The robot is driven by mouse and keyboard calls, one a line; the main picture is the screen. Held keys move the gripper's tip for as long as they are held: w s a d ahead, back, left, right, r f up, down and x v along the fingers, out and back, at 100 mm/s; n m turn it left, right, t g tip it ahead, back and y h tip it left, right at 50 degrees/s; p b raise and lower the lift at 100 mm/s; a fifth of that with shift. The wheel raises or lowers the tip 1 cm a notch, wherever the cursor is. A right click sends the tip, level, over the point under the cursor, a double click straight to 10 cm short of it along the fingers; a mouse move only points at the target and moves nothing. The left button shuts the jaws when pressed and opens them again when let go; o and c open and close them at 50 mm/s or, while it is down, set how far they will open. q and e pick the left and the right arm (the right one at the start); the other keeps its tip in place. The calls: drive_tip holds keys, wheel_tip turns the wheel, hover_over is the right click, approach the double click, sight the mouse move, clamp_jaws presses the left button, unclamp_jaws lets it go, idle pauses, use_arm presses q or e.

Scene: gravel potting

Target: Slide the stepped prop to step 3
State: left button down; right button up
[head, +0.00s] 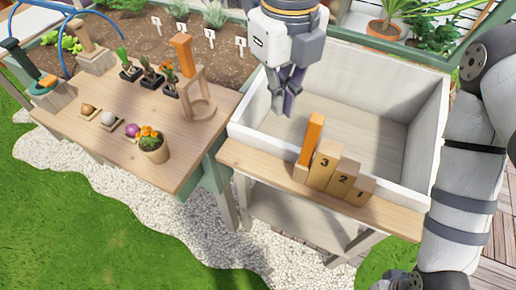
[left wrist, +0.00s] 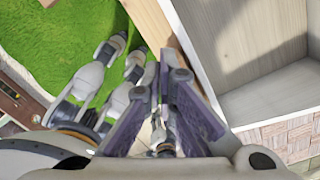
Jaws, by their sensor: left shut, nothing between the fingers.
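The stepped prop (head: 323,172) is a set of wooden blocks on the front ledge of the white-walled wooden bin, numbered 3, 2 and 1 from left to right, falling in height. An upright orange bar (head: 312,138) stands at its left end, beside step 3. My left gripper (head: 284,108) hangs fingers down over the bin, behind and above the prop and apart from it. It is shut and empty. Its purple-grey fingers (left wrist: 162,85) also show in the left wrist view, where the prop is not clearly seen.
The bin (head: 372,95) is empty, with raised walls. A wooden table (head: 95,145) at left carries a potted flower (head: 152,145), small dishes, seedling pots and a wooden stand (head: 200,98). My right arm fills the right edge.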

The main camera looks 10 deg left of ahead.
use_arm(q)
wheel_tip(320, 180, up, 5)
drive_tip(key=shift+r, duration=0.2)
idle(0.3)
